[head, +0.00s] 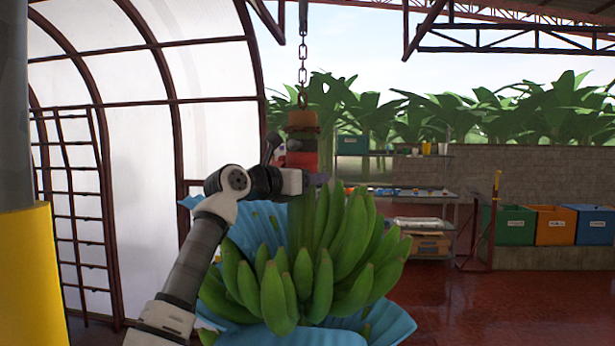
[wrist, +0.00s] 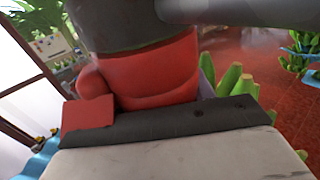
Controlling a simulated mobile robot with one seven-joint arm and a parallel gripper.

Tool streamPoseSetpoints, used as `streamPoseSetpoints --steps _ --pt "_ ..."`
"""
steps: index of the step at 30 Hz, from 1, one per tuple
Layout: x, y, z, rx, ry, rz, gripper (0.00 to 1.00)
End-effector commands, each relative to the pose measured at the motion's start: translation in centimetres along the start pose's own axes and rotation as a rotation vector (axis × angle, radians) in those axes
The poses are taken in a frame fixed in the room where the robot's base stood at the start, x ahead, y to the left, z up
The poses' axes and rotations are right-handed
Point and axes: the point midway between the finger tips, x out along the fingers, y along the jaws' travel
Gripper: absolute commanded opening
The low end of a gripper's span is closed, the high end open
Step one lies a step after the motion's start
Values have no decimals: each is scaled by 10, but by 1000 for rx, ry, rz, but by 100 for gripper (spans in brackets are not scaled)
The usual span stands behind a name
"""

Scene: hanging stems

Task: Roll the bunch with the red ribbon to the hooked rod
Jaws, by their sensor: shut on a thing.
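The bunch of green bananas (head: 310,265) hangs stem-up from a chain (head: 302,65), with blue sheeting (head: 375,325) around and below it. The red ribbon (head: 302,158) is wrapped around its stem below an orange-brown collar (head: 302,122). In the wrist view the red ribbon (wrist: 150,80) fills the upper middle, with its knot at the left. My gripper (head: 300,178) is at the stem at ribbon height and shut on it; the fingertips are largely hidden. A thin upright rod (head: 494,215) with a yellow upper part stands at the right; I cannot make out a hook.
Green, orange (head: 556,225) and blue bins stand by the wall at the right. Shelves and a worktable (head: 425,195) are behind the bunch. A ladder-like frame (head: 80,215) stands at the left. The red floor (head: 470,310) at the right front is clear.

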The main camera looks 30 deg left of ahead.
Motion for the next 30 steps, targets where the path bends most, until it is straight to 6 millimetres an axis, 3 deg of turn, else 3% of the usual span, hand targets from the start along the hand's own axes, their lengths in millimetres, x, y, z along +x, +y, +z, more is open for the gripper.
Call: streamPoseSetpoints --steps 4,5,9,20,23,30 --pt "-1 0 1 3 0 2 12" --pt "-1 1 1 3 0 3 57" --pt "-1 2 0 3 0 4 73" --pt "-7 2 -1 4 0 6 73" --pt "-21 3 -3 4 -1 9 73" --pt "-75 3 -5 4 -1 9 73"
